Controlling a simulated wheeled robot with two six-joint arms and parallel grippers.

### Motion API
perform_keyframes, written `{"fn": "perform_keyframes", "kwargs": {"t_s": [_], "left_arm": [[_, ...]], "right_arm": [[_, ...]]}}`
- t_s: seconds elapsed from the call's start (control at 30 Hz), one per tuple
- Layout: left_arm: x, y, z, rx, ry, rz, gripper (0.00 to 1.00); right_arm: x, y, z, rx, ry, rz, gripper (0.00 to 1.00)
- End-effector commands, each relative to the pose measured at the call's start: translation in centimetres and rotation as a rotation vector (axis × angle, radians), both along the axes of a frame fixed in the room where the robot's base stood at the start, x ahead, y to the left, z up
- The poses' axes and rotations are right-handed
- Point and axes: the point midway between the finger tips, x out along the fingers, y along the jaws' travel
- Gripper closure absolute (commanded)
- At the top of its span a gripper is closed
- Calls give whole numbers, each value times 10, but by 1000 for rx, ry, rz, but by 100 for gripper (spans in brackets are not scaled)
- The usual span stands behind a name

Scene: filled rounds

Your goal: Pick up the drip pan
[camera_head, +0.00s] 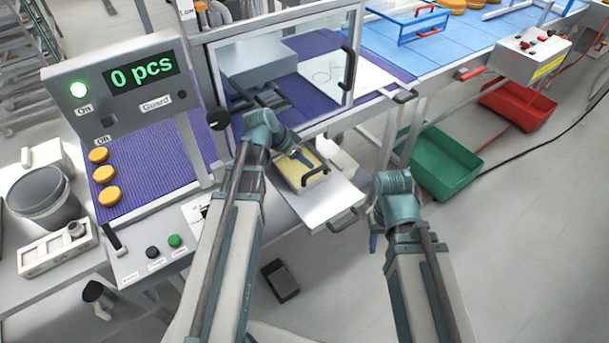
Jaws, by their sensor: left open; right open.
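The drip pan looks to be the shallow pale pan (287,178) with a yellowish inside and a dark handle (315,174) on its near right side. It sits on a pulled-out metal shelf (325,208) below the machine's window. My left gripper (303,158) is open over the pan, close to the handle; I cannot tell whether it touches the pan. My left arm hides the pan's left part. My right gripper (374,243) is open and empty, pointing down over the floor, right of the shelf and apart from it.
The machine's glazed guard (280,70) with a black handle stands behind the pan. A control panel (120,85) reads "0 pcs". Several orange rounds (103,173) lie on the purple belt. Green (440,165) and red (518,104) bins stand on the floor at right. The floor beside my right arm is clear.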

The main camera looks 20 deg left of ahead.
Motion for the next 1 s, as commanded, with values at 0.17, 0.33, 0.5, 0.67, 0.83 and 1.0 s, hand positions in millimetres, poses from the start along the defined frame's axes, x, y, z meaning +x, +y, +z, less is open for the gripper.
{"fn": "perform_keyframes", "kwargs": {"t_s": [0.17,0.33,0.5,0.67,0.83,1.0], "left_arm": [[14,-10,-33,0,0,-1,43],[21,-16,-44,1,-1,1,43],[21,-16,-43,0,0,1,43],[22,-18,-51,1,1,1,43],[25,-22,-71,1,1,0,43],[32,-28,-90,1,0,-1,43]], "right_arm": [[0,0,-33,0,0,0,50],[0,0,-44,0,0,0,50],[0,0,-43,0,0,0,50],[0,0,-51,0,0,0,50],[0,0,-71,0,0,0,50],[0,0,-90,0,0,0,50]]}}
